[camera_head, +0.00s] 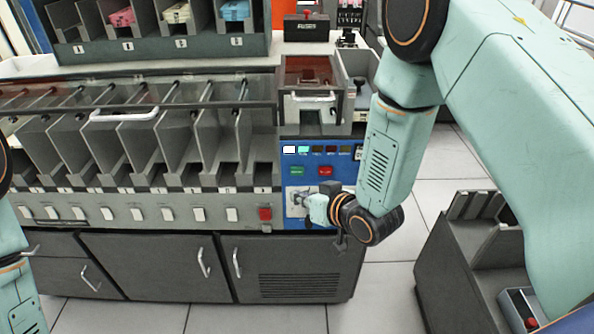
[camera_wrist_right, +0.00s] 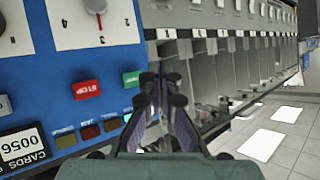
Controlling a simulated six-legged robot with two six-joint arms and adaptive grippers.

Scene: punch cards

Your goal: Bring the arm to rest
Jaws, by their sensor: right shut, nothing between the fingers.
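My right arm (camera_head: 385,150) reaches down from the upper right in the head view. Its wrist hangs in front of the machine's blue control panel (camera_head: 292,152). My right gripper (camera_wrist_right: 160,105) shows in the wrist view with its dark fingers together and nothing between them. In the head view the gripper is small and mostly hidden by the wrist. The panel's red button (camera_wrist_right: 87,89) and green button (camera_wrist_right: 131,79) lie beyond the fingers in the wrist view; contact cannot be told. Part of my left arm (camera_head: 14,270) shows at the left edge, its gripper out of frame.
The card sorter's row of pockets (camera_head: 130,150) fills the left. A lidded hopper (camera_head: 310,90) stands above the panel. A rack with coloured card stacks (camera_head: 160,45) is behind. A dark cabinet (camera_head: 455,270) stands lower right. Open tiled floor (camera_head: 390,285) lies between.

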